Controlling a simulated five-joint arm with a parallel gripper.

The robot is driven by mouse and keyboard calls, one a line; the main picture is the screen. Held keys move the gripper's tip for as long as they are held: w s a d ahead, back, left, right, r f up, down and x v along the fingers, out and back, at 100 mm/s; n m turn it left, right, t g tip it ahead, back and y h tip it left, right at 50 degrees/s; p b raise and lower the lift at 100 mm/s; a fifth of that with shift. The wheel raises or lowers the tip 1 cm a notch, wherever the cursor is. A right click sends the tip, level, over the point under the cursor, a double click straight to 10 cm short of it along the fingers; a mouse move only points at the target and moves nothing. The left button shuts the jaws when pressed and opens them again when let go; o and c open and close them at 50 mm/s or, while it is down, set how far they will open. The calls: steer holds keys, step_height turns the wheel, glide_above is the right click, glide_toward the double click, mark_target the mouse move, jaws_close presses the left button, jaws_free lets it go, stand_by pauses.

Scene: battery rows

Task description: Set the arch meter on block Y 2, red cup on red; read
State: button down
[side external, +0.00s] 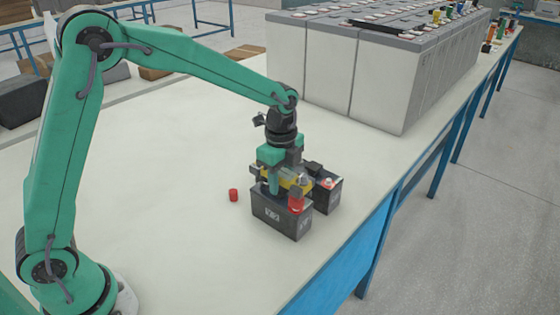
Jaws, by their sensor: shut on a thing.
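The yellow arch meter (296,183) is at the near black battery block (280,215), right over its top. Its red cup (296,203) is at the block's right end, above or on a terminal that it hides. The other cup is hard to make out. My gripper (283,181) points down and is shut on the meter's middle. A second black block (328,193) stands just behind, with a red terminal on top. The white marks on the near block are too small to read, and the meter's reading cannot be seen.
A row of large grey battery cells (375,85) stands behind, with small coloured items on top. The table's blue front edge runs along the right.

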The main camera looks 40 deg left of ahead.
mark_target(281, 171)
steer(key=shift+f, duration=0.55)
steer(key=c, duration=0.9)
jaws_free()
steer(key=shift+o, duration=0.2)
steer(key=shift+f, duration=0.1)
steer(key=shift+r, duration=3.95)
steer(key=shift+s+r, duration=0.1)
